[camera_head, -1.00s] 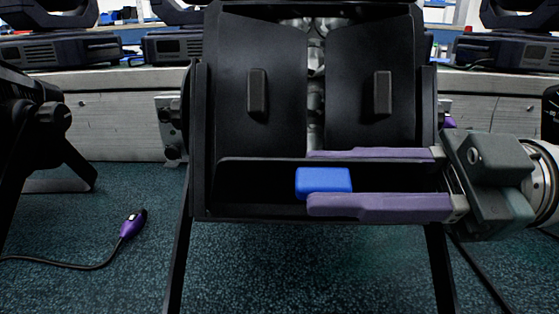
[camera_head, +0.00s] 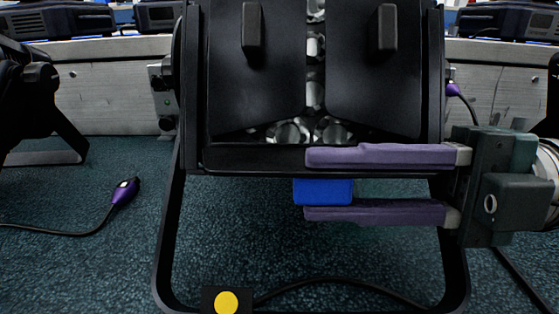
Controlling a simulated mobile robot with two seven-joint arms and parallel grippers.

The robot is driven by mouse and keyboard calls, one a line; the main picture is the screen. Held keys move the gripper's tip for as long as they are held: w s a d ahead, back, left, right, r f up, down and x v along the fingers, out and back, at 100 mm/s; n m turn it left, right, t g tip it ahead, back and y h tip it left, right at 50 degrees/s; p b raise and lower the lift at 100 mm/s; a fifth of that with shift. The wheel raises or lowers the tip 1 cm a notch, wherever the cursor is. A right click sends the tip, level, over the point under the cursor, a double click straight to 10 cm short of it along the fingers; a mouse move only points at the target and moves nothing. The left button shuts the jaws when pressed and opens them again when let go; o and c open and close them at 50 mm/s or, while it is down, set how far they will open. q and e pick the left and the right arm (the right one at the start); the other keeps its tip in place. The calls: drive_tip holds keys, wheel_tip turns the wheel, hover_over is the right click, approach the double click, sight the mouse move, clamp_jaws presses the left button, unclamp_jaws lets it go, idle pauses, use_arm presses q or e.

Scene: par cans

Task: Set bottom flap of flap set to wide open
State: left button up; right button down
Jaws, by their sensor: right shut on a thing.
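The black par can (camera_head: 187,110) stands in front of me with its flap set facing me. The left flap (camera_head: 232,95) and right flap (camera_head: 365,85) cover most of its front, each with a dark handle. The bottom flap (camera_head: 250,160) shows almost edge-on as a narrow black strip below them. Its blue handle (camera_head: 322,192) hangs under this strip. My right gripper (camera_head: 306,186) comes in from the right, with one purple finger above and one below the blue handle, shut on it. The upper finger hides part of the strip. My left gripper is not in view.
The can's black stand (camera_head: 168,235) reaches the teal carpet. A yellow-buttoned black box (camera_head: 227,300) and a cable lie at the stand's foot. A purple plug (camera_head: 125,192) lies on the carpet at left, near another black fixture (camera_head: 35,95). A grey bench edge (camera_head: 110,90) runs behind.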

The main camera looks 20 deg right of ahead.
drive_tip(key=shift+f+n+b, duration=0.45)
drive_tip(key=shift+f+n, duration=0.15)
drive_tip(key=shift+n, duration=0.1)
drive_tip(key=shift+w, duration=0.1)
drive_tip(key=c, duration=0.7)
unclamp_jaws()
drive_tip(key=shift+r, duration=0.1)
drive_tip(key=v, duration=1)
drive_tip(key=shift+d, duration=0.1)
